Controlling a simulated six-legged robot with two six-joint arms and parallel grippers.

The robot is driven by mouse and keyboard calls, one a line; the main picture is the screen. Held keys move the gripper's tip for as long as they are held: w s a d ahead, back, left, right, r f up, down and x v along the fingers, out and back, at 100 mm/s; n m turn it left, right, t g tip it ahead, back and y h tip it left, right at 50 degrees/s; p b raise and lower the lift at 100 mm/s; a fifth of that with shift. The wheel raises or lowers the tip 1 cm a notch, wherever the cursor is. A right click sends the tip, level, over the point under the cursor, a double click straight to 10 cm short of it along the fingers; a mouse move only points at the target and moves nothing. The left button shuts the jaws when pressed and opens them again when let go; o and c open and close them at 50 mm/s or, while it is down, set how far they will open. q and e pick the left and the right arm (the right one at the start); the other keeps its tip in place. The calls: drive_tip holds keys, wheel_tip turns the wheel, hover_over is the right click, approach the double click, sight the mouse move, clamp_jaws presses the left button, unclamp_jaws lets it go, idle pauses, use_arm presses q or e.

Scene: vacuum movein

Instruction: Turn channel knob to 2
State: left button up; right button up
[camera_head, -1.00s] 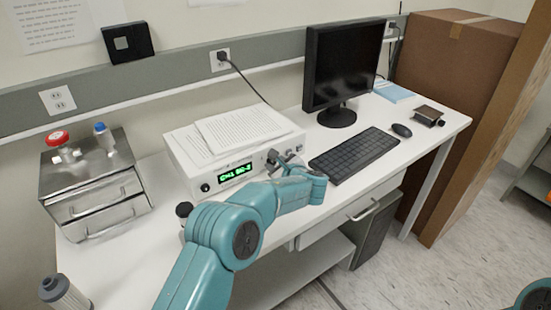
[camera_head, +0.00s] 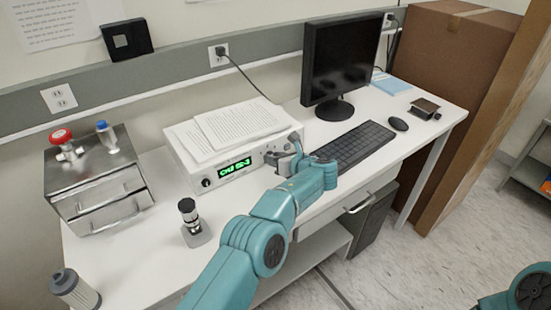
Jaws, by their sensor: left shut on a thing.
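The white vacuum controller (camera_head: 232,183) sits on the desk with papers on top. Its front has a green lit display (camera_head: 235,167) that starts with "CH"; the digits are too small to read surely. A black round knob (camera_head: 206,183) is at the left end of the front. My left gripper (camera_head: 283,157) is at the right end of the front, shut on the channel knob, which is mostly hidden by the fingers. My right gripper is not in view; only part of my right arm shows at the bottom right corner.
A metal drawer box (camera_head: 97,180) is at the left and a grey cylinder (camera_head: 74,290) at the front left. The keyboard (camera_head: 352,146) and monitor (camera_head: 345,62) are close on the right.

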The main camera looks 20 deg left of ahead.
use_arm(q)
drive_tip(key=shift+r, duration=0.2)
drive_tip(key=o, duration=1.1)
drive_tip(key=shift+c, duration=0.2)
drive_tip(key=shift+f, duration=0.1)
drive_tip(key=shift+s+d, duration=0.1)
drive_tip(key=shift+d, duration=0.1)
drive_tip(key=b+v, duration=0.3)
drive_tip(key=v, duration=1.3)
